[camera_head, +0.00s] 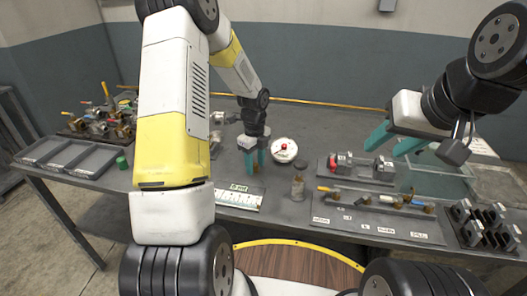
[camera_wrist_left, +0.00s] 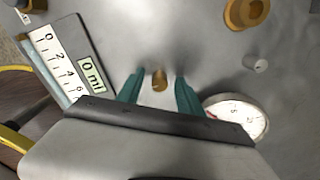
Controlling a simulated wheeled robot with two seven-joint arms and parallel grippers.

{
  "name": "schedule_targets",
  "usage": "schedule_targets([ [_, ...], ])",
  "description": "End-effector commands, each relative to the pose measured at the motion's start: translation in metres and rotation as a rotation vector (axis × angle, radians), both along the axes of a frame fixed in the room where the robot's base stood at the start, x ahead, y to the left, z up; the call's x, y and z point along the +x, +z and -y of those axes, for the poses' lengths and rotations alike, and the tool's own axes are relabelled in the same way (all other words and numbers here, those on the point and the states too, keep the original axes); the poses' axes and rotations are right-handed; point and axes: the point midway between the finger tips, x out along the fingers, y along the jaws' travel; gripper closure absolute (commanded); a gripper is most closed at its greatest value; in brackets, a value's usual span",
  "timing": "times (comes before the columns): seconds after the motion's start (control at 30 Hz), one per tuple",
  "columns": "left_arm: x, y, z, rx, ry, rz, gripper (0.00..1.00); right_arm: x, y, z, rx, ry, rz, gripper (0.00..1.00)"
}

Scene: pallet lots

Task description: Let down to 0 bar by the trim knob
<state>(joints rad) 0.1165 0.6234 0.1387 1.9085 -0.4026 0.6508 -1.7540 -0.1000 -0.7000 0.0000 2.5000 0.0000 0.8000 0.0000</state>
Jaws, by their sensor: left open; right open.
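My left gripper (camera_head: 255,162) is open and points down at the table beside the round white gauge (camera_head: 284,150). In the left wrist view its teal fingers (camera_wrist_left: 160,92) stand on either side of a small brass knob (camera_wrist_left: 160,80), with gaps on both sides. I cannot read a label on this knob. The gauge (camera_wrist_left: 240,117) is partly hidden by the right finger and the gripper body, and its reading is unclear. A scale plate (camera_wrist_left: 60,60) has a "0 ml" label. It also lies in the head view (camera_head: 238,199). My right gripper (camera_head: 396,140) is open and empty, raised at the right.
A brass ring fitting (camera_wrist_left: 245,12) and a small grey peg (camera_wrist_left: 256,64) stand near the knob. A small cylinder (camera_head: 297,187) stands in front of the gauge. Racks with red-ended parts (camera_head: 345,165) and valves lie right. Grey trays (camera_head: 75,157) and a valve cluster lie left.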

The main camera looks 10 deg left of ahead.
Motion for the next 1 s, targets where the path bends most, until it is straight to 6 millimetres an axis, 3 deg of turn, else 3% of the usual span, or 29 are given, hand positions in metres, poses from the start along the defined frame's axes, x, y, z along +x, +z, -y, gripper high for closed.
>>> schedule_targets([
  [0.2, 0.0, -0.0002, 0.0001, 0.0, 0.0, 0.0, 0.59, 0.0, 0.0, 0.0, 0.0, 0.0, 0.0, 0.57],
  [0.4, 0.0, 0.0, 0.0001, 0.0, 0.0, 0.0, 0.98, 0.0, 0.0, 0.0, 0.0, 0.0, 0.0, 0.57],
  [0.43, 0.0, 0.0001, 0.0001, 0.0, 0.0, 0.0, 1.0, 0.0, 0.0, 0.0, 0.0, 0.0, 0.0, 0.57],
  [0.77, 0.0002, 0.0004, 0.0002, -0.001, 0.024, 0.001, 1.0, 0.0, 0.0, 0.0, 0.0, 0.0, 0.0, 0.57],
  [1.0, 0.0001, 0.0006, 0.0004, -0.001, 0.14, 0.001, 1.0, 0.0, 0.0, 0.0, 0.0, 0.0, 0.0, 0.57],
])
